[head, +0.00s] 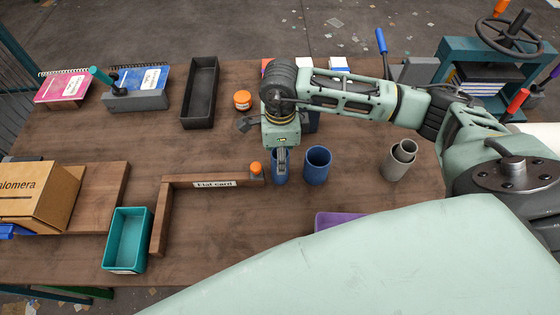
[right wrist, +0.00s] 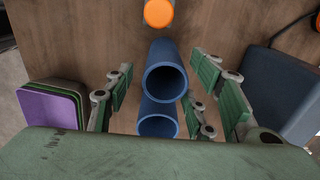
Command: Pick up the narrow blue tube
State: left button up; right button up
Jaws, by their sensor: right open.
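Two blue tubes stand upright on the table. The left one (head: 280,178) is partly hidden by my right gripper (head: 281,160) and looks slimmer than the right one (head: 317,166), though its width is hard to judge. In the right wrist view the tube nearer the orange piece is the upper one (right wrist: 165,82), and the other tube (right wrist: 158,126) is just below it. My right gripper (right wrist: 165,98) is open, pointing down, with its green pads on both sides of the tubes and apart from them. My left gripper is not in view.
An orange piece (head: 256,168) sits at the end of the wooden "Flat card" frame (head: 213,182), close to the left tube. A purple tray (head: 335,218) lies in front. Grey tubes (head: 395,168) stand to the right. A teal bin (head: 126,240) and a black tray (head: 200,95) are further left.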

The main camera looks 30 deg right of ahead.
jog(key=shift+f, duration=0.3)
jog(key=c, duration=0.6)
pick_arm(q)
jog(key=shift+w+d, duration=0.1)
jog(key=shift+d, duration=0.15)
pick_arm(e)
jog(key=c, duration=0.3)
